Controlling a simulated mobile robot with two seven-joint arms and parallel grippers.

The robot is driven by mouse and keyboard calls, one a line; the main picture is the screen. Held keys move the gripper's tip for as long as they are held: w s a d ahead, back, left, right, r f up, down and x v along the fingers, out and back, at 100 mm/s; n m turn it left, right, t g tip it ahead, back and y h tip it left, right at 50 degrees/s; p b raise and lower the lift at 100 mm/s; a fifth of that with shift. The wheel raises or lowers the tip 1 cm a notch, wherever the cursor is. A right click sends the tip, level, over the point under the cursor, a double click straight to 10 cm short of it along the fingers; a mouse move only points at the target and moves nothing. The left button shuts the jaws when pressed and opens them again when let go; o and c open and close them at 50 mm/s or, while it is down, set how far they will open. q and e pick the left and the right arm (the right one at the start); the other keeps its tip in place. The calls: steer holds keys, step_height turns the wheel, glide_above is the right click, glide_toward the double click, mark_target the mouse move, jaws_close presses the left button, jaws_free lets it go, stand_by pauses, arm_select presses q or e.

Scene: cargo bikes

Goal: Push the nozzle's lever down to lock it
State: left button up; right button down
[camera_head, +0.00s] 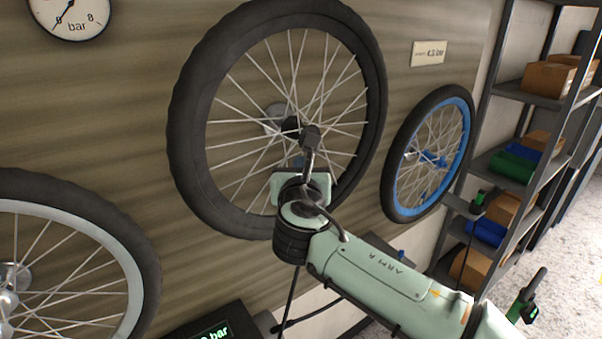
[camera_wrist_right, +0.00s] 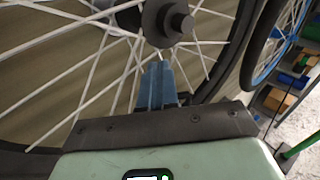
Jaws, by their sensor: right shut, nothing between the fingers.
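A large black-tyred wheel (camera_head: 285,110) hangs on the wall panel, its dark hub (camera_head: 290,126) in the middle. It also shows in the right wrist view, with the black hub end (camera_wrist_right: 166,22) near the top. My right gripper (camera_head: 297,161) is in front of the wheel's lower half, below the hub. Its blue fingers (camera_wrist_right: 160,85) are shut together and empty, pointing up toward the hub among the spokes. A black hose (camera_head: 290,300) runs down from behind my right arm. I cannot make out the nozzle or its lever; my gripper and arm cover the lower rim. My left gripper is out of view.
A blue-rimmed wheel (camera_head: 432,155) hangs to the right, a pale-rimmed one (camera_head: 75,260) at lower left. A gauge (camera_head: 68,15) is at top left, a digital bar display (camera_head: 212,332) at the bottom. A shelf unit (camera_head: 523,97) with boxes stands at the right.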

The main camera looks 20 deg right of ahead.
steer(key=shift+f+b, duration=0.9)
steer(key=shift+f, duration=0.6)
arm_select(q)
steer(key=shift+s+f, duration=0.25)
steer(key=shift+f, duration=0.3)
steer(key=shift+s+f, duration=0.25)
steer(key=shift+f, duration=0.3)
arm_select(e)
steer(key=shift+s, duration=0.15)
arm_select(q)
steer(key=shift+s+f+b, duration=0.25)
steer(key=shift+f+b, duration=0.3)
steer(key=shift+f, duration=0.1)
arm_select(e)
steer(key=v, duration=0.9)
